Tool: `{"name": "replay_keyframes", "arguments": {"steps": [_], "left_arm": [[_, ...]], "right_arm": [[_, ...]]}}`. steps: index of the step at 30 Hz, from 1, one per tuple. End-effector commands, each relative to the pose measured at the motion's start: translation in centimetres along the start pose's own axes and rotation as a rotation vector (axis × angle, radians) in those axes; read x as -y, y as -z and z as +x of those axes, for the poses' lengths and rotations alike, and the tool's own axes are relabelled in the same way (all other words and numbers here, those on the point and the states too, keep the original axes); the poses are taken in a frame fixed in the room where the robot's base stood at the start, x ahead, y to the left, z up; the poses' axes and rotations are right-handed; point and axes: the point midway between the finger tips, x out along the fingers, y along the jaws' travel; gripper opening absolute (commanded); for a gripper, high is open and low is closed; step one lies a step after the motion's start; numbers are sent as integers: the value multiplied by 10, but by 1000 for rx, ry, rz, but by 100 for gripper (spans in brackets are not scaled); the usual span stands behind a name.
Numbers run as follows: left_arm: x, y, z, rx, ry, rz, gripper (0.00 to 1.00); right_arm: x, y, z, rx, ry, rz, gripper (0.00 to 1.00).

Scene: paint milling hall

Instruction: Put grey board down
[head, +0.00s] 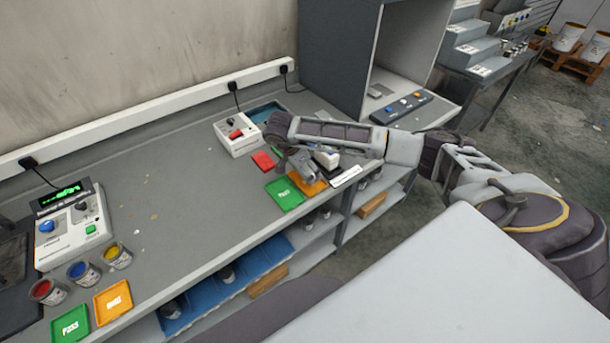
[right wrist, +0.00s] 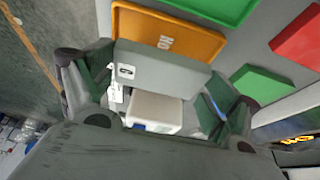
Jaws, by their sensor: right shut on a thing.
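The grey board (right wrist: 160,72) is between the two fingers of my right gripper (right wrist: 158,95) in the right wrist view, with a small white label near its left end. My right gripper is shut on it. A white block (right wrist: 155,108) shows just below the board in that view; I cannot tell whether they touch. The orange tray (right wrist: 165,38) lettered "Hold" lies beyond the board. In the head view my right gripper (head: 303,172) is low over the right part of the bench, by the orange tray (head: 313,187), and largely hides the board. My left gripper is not in view.
A green tray (head: 285,194) and a red tray (head: 263,160) lie beside the orange one. A white device (head: 238,142) stands behind them. Another device (head: 68,232), paint pots (head: 83,272), and green and orange trays (head: 113,300) are at the left. The bench middle is clear.

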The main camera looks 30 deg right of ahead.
Motion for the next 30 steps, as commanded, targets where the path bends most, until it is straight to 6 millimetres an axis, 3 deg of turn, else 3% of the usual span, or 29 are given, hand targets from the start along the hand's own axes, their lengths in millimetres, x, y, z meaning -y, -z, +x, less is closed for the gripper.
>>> {"name": "replay_keyframes", "arguments": {"steps": [7, 18, 30], "left_arm": [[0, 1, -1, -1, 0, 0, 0], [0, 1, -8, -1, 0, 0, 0], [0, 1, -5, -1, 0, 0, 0]], "right_arm": [[0, -2, 4, 0, -1, 0, 61], [0, -14, 33, 0, 0, 0, 61], [0, -15, 37, 0, 1, 0, 61]]}}
